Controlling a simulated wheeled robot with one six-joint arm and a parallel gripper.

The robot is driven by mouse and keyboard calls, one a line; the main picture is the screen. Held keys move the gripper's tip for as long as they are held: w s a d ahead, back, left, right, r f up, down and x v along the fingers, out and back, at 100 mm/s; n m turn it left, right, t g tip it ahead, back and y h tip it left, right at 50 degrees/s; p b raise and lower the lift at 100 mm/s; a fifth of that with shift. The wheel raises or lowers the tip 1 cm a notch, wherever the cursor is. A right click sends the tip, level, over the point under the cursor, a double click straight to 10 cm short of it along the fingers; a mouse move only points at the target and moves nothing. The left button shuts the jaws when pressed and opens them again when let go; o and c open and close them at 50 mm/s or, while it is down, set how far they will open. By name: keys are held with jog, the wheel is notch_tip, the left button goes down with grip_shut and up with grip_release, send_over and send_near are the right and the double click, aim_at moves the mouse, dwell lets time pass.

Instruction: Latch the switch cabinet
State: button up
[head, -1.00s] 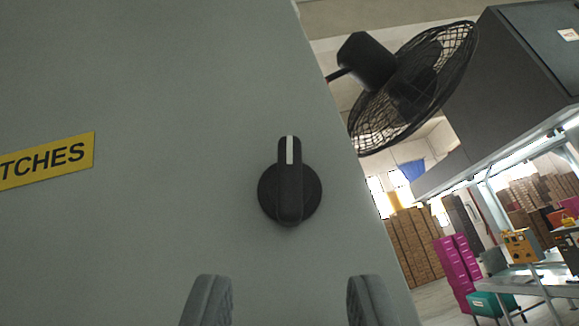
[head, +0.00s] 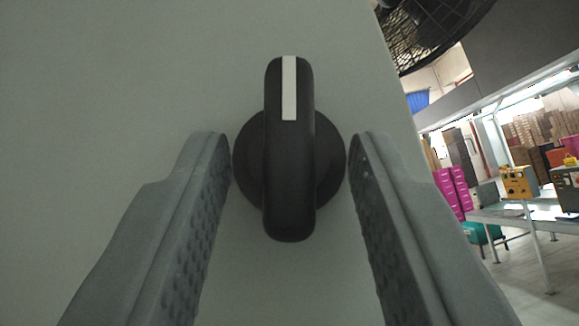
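The switch cabinet (head: 120,70) fills the left and middle of the view as a flat grey-green door. On it is a black round rotary knob (head: 289,190) with a raised bar handle. A white mark on the handle points up, so the handle stands upright in the picture. My gripper (head: 290,150) is open, with one grey padded finger on each side of the knob. The fingertips are close to the knob's round base, and I cannot tell whether they touch it. Nothing is held.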

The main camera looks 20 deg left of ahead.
grip_shut()
jog(key=shift+d+n+y, duration=0.1)
jog(key=shift+n+y, duration=0.4)
jog(key=shift+y, duration=0.2)
jog(key=shift+d+n+g+y, duration=0.15)
jog(key=shift+n+g+y, duration=0.35)
jog(key=shift+n+y, duration=2.6)
grip_release()
jog(key=shift+w, duration=0.1)
